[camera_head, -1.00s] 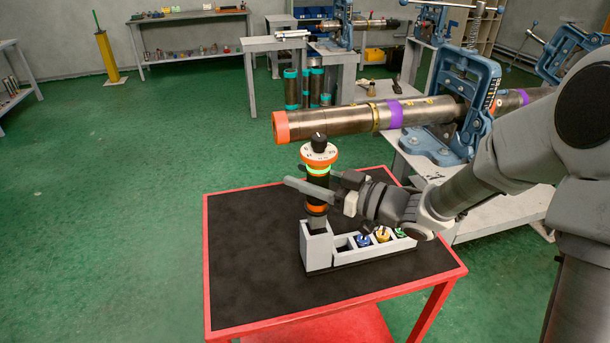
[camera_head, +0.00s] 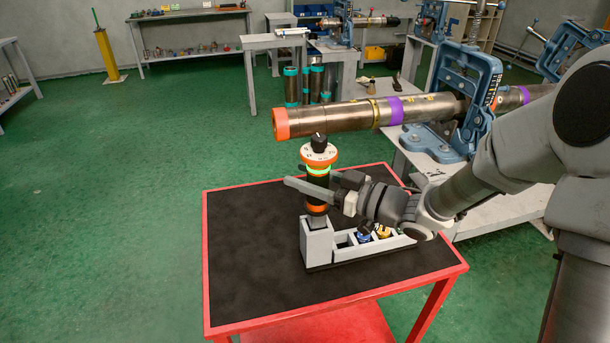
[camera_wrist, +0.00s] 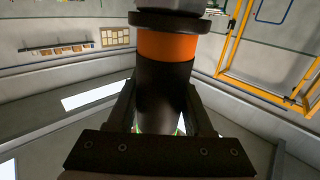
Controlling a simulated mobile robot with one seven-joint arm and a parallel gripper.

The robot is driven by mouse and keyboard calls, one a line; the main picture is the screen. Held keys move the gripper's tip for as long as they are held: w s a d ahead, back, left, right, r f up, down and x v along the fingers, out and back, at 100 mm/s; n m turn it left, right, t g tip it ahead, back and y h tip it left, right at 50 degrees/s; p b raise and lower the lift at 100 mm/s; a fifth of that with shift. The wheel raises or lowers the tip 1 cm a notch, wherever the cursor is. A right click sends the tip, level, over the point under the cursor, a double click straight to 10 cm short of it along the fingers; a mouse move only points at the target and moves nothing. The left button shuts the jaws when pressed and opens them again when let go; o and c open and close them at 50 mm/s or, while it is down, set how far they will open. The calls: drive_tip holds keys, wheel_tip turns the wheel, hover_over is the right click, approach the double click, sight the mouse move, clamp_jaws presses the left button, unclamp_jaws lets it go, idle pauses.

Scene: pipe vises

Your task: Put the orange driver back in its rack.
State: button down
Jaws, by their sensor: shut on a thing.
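The orange driver (camera_head: 318,160) is black and orange with a lit green ring and a black knob on top. It stands upright over the left end of the grey rack (camera_head: 318,245). Its lower tip meets the tall left block of the rack; how deep it sits in there cannot be told. My gripper (camera_head: 318,188) is shut on the driver's body from the right side. In the wrist view the driver (camera_wrist: 165,85) fills the middle between the two fingers.
The rack's lower slots hold a blue bit (camera_head: 363,235) and a yellow bit (camera_head: 383,231). The rack stands on a red cart with a black top (camera_head: 250,270), clear at the left and front. A large pipe (camera_head: 340,116) in a blue vise (camera_head: 465,95) lies behind.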

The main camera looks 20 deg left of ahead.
drive_tip(key=shift+f+b, duration=1.55)
drive_tip(key=shift+f, duration=0.6)
idle(1.9)
drive_tip(key=shift+c, duration=1.1)
unclamp_jaws()
drive_tip(key=shift+f, duration=0.1)
drive_tip(key=p+v, duration=0.2)
drive_tip(key=v, duration=1.5)
drive_tip(key=shift+d, duration=0.2)
